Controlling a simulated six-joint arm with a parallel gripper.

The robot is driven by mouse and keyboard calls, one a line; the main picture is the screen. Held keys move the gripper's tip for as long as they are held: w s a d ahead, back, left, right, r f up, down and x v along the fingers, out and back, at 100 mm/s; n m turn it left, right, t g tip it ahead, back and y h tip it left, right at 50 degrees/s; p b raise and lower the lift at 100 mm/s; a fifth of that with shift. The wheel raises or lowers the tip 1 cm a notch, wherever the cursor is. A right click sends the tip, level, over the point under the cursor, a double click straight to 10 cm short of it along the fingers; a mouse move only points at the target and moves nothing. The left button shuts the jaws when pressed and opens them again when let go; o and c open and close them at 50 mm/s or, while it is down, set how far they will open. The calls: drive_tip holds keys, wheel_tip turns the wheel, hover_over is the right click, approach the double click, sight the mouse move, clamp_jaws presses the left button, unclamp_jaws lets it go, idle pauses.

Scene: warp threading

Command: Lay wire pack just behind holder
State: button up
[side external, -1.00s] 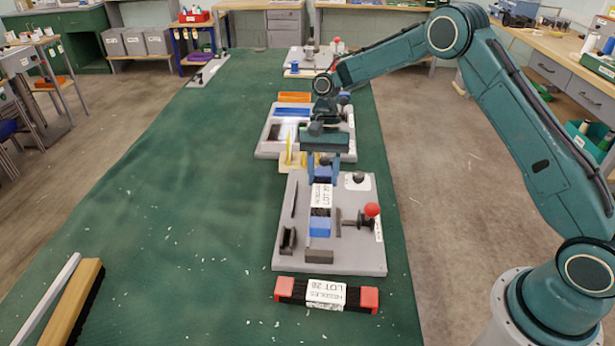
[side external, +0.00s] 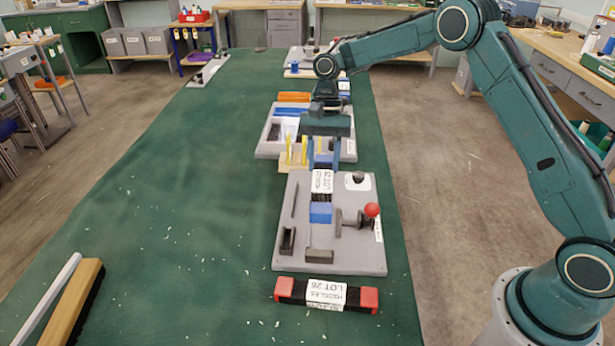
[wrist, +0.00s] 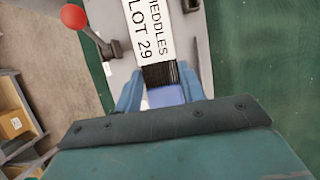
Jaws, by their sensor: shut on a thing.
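The wire pack (side external: 322,182) has black wires, blue end blocks and a white "HEDDLES LOT 29" label. My gripper (side external: 323,158) is shut on its far end. In the wrist view the blue fingers (wrist: 162,92) flank the wires and blue block, with the label (wrist: 147,30) beyond. The pack points lengthwise toward the side camera, over the far part of a grey fixture plate (side external: 345,258); its height above the plate is unclear. A yellow upright piece (side external: 290,152) on a tan base stands left of the gripper. I cannot tell which piece is the holder.
The plate carries a red-knobbed clamp (side external: 371,210), a dark slotted block (side external: 288,240) and a grey block (side external: 319,256). A red-ended heddle pack (side external: 326,293) lies in front of it. A grey tray (side external: 268,147) stands behind the gripper. The green mat (side external: 190,200) at left is mostly clear.

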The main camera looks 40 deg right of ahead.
drive_tip(key=shift+r, duration=0.15)
drive_tip(key=shift+s+r+n+h, duration=0.4)
drive_tip(key=shift+s+r+n, duration=0.1)
drive_tip(key=shift+n, duration=0.6)
drive_tip(key=s+d+r+n+g+h, duration=0.1)
drive_tip(key=s+d+r+n+h, duration=0.1)
drive_tip(key=s+n, duration=0.4)
drive_tip(key=shift+s+d+n, duration=0.25)
drive_tip(key=shift+d+n, duration=0.15)
drive_tip(key=shift+d, duration=0.5)
drive_tip(key=shift+w, duration=0.1)
